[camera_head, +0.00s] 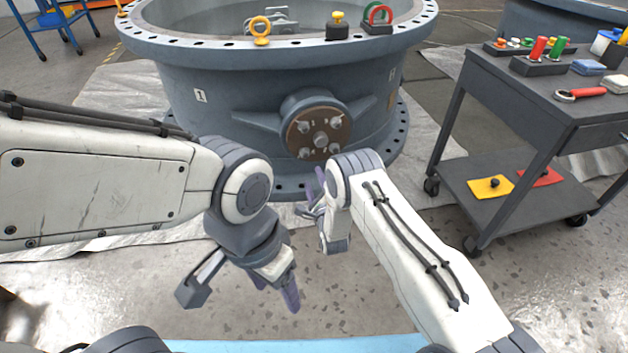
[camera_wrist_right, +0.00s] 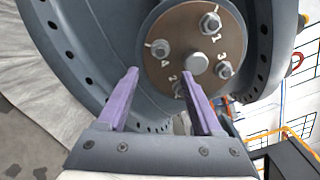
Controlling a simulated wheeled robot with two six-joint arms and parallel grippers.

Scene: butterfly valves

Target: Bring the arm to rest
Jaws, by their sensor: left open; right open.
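My left gripper (camera_head: 277,292) hangs low in the head view. Its purple fingers point down over the bare floor, open and empty. My right gripper (camera_head: 315,198) is above and to the right of it, partly hidden by its own wrist. The right wrist view shows its two purple fingers (camera_wrist_right: 160,73) apart with nothing between them. They point toward the round brown bolted plate (camera_wrist_right: 178,30) on the valve body. Numbers show beside some of its bolts. The plate also shows in the head view (camera_head: 319,132), beyond the right gripper; I cannot tell the exact gap.
The large grey valve body (camera_head: 215,75) stands ahead on a pale sheet. A yellow eyebolt (camera_head: 261,30) and small items sit on its rim. A dark cart (camera_head: 520,88) with tools stands at right. A blue stand (camera_head: 50,25) is at far left.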

